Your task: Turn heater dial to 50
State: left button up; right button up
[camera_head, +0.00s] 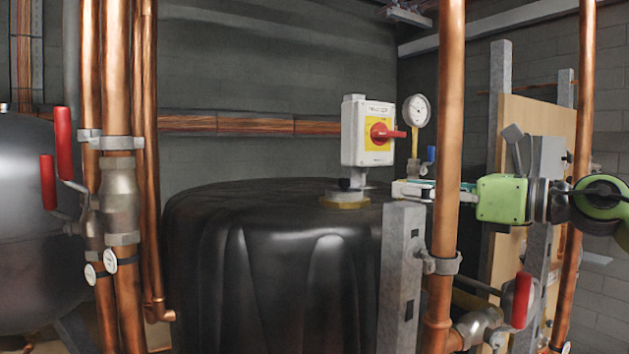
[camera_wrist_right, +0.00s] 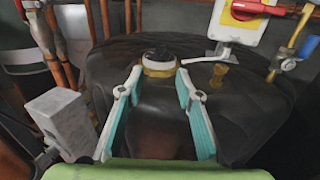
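The heater dial is a red knob (camera_head: 383,133) on a yellow plate, on the front of a white box (camera_head: 368,158) above the black tank. Its handle points to the right. In the right wrist view the red dial (camera_wrist_right: 250,8) is at the top edge, partly cut off. My right gripper (camera_head: 402,190) is below and right of the box, apart from the dial, with a copper pipe crossing in front of it. In the right wrist view its two teal fingers (camera_wrist_right: 158,82) are spread with nothing between them. My left gripper is not in view.
A vertical copper pipe (camera_head: 450,120) and a grey metal post (camera_head: 402,270) stand near my right gripper. A round gauge (camera_head: 416,111) and a blue-handled valve (camera_head: 431,154) are right of the box. The black tank (camera_head: 270,270) fills the middle.

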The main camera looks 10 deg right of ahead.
aim_at(349, 180)
jog(key=shift+w+a+r+p, duration=0.4)
jog(key=shift+w+a+p, duration=0.15)
jog(key=shift+p, duration=0.5)
jog(key=p+x, duration=0.1)
jog(key=x, duration=0.3)
jog(key=shift+a+p, duration=0.1)
jog(key=shift+p, duration=0.25)
jog(key=p+x, duration=0.1)
jog(key=x, duration=0.4)
jog(key=shift+w+p, duration=0.2)
jog(key=shift+p, duration=0.2)
jog(key=shift+w+a+f, duration=0.1)
jog(key=shift+w+a, duration=0.2)
jog(key=shift+w+a+p, duration=0.1)
jog(key=shift+w+p, duration=0.1)
jog(key=shift+p, duration=0.1)
jog(key=shift+w+a, duration=0.1)
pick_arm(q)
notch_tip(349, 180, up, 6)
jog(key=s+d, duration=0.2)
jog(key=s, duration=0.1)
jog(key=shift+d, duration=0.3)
pick_arm(e)
grip_shut()
